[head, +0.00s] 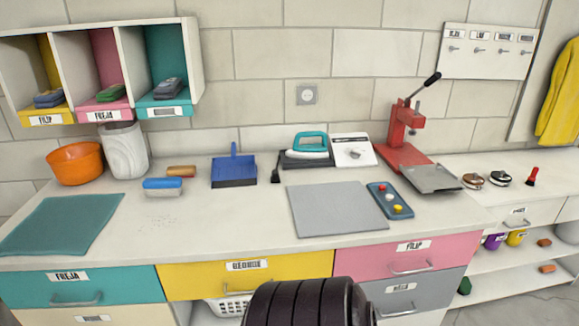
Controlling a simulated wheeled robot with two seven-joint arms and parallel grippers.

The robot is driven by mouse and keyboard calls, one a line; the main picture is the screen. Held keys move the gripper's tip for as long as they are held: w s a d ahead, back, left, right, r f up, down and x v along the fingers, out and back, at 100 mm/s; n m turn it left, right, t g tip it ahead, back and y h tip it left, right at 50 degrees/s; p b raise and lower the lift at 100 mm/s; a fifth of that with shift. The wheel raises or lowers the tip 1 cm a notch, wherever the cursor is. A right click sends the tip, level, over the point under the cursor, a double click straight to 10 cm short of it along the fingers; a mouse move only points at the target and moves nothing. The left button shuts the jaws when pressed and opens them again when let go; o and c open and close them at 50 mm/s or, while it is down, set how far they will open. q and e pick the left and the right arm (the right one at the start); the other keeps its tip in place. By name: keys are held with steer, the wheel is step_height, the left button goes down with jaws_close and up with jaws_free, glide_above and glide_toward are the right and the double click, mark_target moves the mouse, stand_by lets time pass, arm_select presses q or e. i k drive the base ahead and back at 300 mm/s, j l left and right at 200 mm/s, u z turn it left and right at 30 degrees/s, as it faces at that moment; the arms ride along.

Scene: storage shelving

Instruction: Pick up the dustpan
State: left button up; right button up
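A blue dustpan (234,171) rests on the white countertop, a little left of the middle in the head view. Its handle stands up at the back and its wide open edge faces me. Neither of my grippers shows in the head view. Only a black ribbed part of my own body shows at the bottom middle.
Left of the dustpan are a blue brush (163,187), a brown roll (181,171), a white bin (124,150) and an orange bowl (75,163). The counter before the dustpan is clear.

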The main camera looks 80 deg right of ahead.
mark_target(233, 170)
steer(key=z, duration=2.25)
